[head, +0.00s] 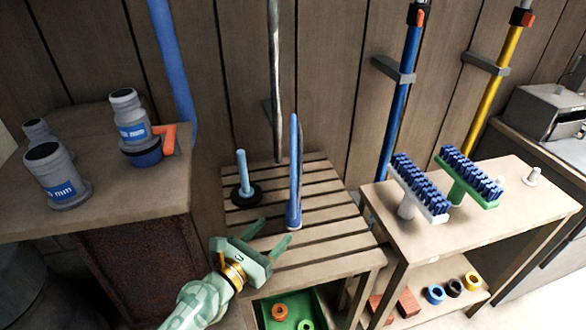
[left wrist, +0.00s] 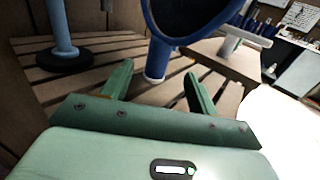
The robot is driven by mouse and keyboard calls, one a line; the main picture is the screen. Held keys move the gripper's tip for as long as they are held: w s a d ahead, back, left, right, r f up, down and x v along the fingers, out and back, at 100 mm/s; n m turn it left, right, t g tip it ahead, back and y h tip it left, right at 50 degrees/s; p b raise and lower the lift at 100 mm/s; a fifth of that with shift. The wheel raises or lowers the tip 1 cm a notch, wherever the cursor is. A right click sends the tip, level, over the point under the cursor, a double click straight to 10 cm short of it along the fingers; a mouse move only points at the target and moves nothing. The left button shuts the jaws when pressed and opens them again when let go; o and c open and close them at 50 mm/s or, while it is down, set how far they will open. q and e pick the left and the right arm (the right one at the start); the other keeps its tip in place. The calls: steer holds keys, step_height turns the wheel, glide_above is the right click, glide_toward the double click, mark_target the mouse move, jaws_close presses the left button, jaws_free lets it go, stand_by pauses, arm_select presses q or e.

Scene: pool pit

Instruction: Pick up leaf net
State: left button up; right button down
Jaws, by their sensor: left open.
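The leaf net (head: 295,175) stands upright on the slatted wooden table, seen nearly edge-on in the head view. In the left wrist view it shows as a blue hoop with dark mesh (left wrist: 190,15) above a short blue socket (left wrist: 155,62). Its top is cut off there. My left gripper (head: 271,232) is open and empty, just in front of the net's lower end. In the left wrist view its two green fingers (left wrist: 157,80) point toward the socket, which appears between their tips, apart from them. My right gripper is not in view.
A light-blue post on a black disc (head: 242,180) stands left of the net. Brushes (head: 420,185) stand on the table (head: 530,205) to the right. Grey pipe fittings (head: 57,175) are on the left cabinet. Below the slats is a green crate (head: 318,300).

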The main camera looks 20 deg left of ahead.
mark_target(299, 205)
arm_select(q)
steer(key=x, duration=1.1)
steer(key=shift+w, duration=0.15)
steer(key=shift+r, duration=0.1)
steer(key=c, duration=1.2)
steer(key=shift+o, duration=0.2)
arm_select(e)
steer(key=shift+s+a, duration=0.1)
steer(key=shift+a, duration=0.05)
